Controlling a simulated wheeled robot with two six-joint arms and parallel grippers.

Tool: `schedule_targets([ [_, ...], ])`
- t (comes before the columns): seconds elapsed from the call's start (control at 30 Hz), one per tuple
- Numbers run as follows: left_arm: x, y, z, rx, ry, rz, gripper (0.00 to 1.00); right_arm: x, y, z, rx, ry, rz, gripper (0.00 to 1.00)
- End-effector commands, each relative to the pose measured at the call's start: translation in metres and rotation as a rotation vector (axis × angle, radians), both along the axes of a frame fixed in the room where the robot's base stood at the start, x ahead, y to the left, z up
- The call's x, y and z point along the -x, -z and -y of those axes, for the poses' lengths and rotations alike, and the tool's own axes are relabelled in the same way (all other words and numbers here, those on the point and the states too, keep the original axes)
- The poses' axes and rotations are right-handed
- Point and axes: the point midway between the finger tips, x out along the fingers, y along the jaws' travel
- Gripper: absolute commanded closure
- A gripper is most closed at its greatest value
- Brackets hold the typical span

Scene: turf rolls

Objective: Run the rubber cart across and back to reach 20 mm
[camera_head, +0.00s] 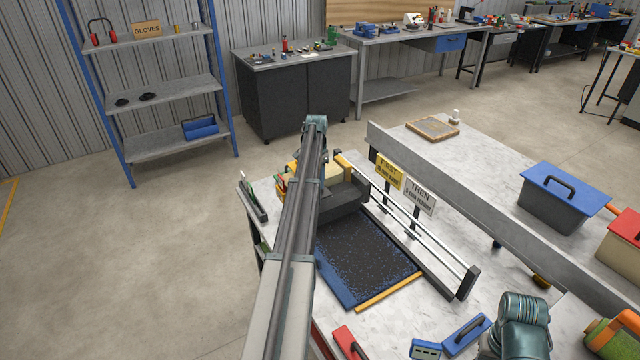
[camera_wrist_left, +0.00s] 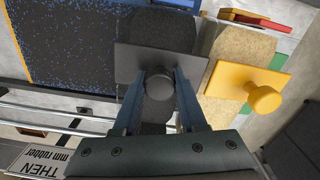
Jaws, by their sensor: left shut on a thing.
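The dark rubber cart (camera_head: 345,203) stands on the blue-edged bed near its far end, partly behind my left arm. In the left wrist view, my left gripper (camera_wrist_left: 158,88) is shut on the round dark knob of this cart (camera_wrist_left: 128,60). The bed (camera_head: 340,283) shows a black, blue-speckled surface, also seen in the left wrist view (camera_wrist_left: 62,45). A cart with a yellow plate and knob (camera_wrist_left: 264,98) and tan fill sits beside the dark one. In the head view my arm hides my left fingers. My right gripper is not seen.
Metal rails (camera_head: 425,232) run along the bed's right side. A yellow FIRST sign (camera_head: 389,175) and white THEN rubber sign (camera_head: 420,196) stand there. An orange strip (camera_head: 388,292) lies at the near edge. A blue-lidded bin (camera_head: 555,200) stands right.

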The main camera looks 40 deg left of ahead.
Motion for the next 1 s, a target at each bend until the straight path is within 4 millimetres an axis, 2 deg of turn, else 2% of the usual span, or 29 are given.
schedule_targets([
  [0.47, -0.0028, -0.0005, -0.0077, -0.007, -0.003, 0.004, 1.0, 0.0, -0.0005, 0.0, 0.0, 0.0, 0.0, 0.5],
  [0.5, -0.0029, -0.0005, -0.0079, -0.007, -0.003, 0.004, 0.55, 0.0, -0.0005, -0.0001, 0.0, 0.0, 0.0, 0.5],
  [0.63, -0.0027, -0.0005, -0.0072, -0.005, -0.002, 0.003, 0.32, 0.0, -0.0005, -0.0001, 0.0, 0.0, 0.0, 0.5],
  [0.67, -0.0027, -0.0005, -0.0068, -0.005, -0.002, 0.003, 0.29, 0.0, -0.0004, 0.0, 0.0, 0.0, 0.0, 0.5],
  [1.0, -0.0017, -0.0023, -0.0044, -0.002, -0.001, 0.001, 0.29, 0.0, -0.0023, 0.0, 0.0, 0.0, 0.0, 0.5],
])
